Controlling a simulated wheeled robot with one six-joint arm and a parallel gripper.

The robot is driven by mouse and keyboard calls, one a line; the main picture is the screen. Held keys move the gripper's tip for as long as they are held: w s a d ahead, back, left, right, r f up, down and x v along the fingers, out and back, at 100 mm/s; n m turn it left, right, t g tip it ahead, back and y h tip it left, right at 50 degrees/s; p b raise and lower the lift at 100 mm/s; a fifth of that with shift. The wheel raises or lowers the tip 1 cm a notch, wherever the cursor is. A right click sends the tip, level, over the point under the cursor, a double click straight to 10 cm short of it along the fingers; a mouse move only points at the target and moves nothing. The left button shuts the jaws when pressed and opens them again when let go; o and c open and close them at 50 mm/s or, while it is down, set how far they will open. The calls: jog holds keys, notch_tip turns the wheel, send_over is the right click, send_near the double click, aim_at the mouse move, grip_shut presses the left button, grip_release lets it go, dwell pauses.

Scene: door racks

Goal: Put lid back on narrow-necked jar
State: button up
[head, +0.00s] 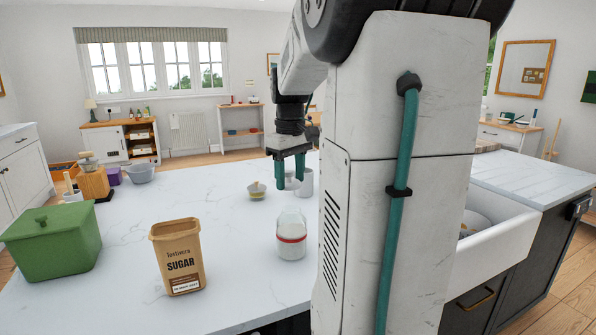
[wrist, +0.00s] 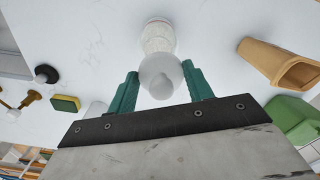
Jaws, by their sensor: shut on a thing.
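The narrow-necked jar (head: 291,240) is clear glass with white contents and a red band. It stands upright on the white counter near its front, with its top uncovered. My gripper (head: 290,178) is above and beyond the jar in the head view. Its teal fingers are shut on a pale lid with a rounded knob (wrist: 160,76). In the wrist view my gripper (wrist: 160,78) holds the lid, and the jar (wrist: 158,36) shows just past it, partly hidden by the lid. The lid looks apart from the jar in the head view.
A tan sugar canister (head: 177,258) and a green lidded box (head: 52,240) stand left of the jar. A small bowl (head: 257,191) and a white mug (head: 305,184) are behind it. A white sink (head: 500,240) lies right. The counter's middle left is clear.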

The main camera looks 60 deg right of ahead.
jog(key=shift+s+d+f, duration=0.1)
jog(key=shift+f, duration=0.5)
jog(key=shift+s+d+f, duration=0.1)
jog(key=shift+f, duration=2.3)
jog(key=shift+f, duration=0.15)
jog(key=o, duration=1.5)
jog(key=shift+r, duration=3.5)
